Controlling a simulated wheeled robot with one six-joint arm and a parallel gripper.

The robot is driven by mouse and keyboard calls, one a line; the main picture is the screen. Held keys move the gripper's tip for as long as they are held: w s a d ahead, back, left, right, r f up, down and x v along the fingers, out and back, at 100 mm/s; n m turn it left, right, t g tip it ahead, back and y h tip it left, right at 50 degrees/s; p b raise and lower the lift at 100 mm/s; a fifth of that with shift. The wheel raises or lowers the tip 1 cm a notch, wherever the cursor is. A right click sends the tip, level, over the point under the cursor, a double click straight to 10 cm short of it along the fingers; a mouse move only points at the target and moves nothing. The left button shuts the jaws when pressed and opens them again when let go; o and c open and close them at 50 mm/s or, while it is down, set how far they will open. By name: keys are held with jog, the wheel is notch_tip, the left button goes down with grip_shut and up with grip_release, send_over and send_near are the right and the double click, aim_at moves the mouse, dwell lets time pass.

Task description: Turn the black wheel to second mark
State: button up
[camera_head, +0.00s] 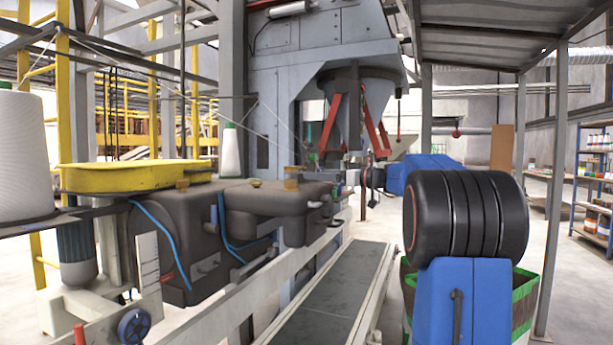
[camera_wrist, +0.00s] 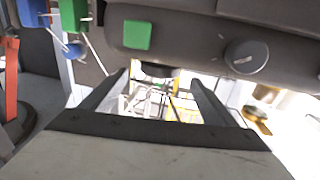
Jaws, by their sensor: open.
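A dark round knob (camera_wrist: 246,56) with pale marks around it sits on a dark housing (camera_wrist: 185,38) in the wrist view, up and right of my gripper. In the head view, a dark blue-black handwheel (camera_head: 134,326) is at the lower left, below a white marked plate (camera_head: 148,260). I cannot tell which of the two is the task's wheel. My gripper (camera_wrist: 160,80) is open, with nothing between its fingers and apart from the knob. In the head view my arm reaches towards the machine, and its fingers are too small to make out.
A green square (camera_wrist: 137,35) is on the housing left of the knob. A red lever (camera_wrist: 10,80) stands at the left of the wrist view. A belt conveyor (camera_head: 330,300) runs below the machine. Shelves (camera_head: 592,190) stand far right, with open floor before them.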

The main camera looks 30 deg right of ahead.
aim_at(302, 177)
jog(key=shift+x, duration=3.05)
jog(key=c, duration=1)
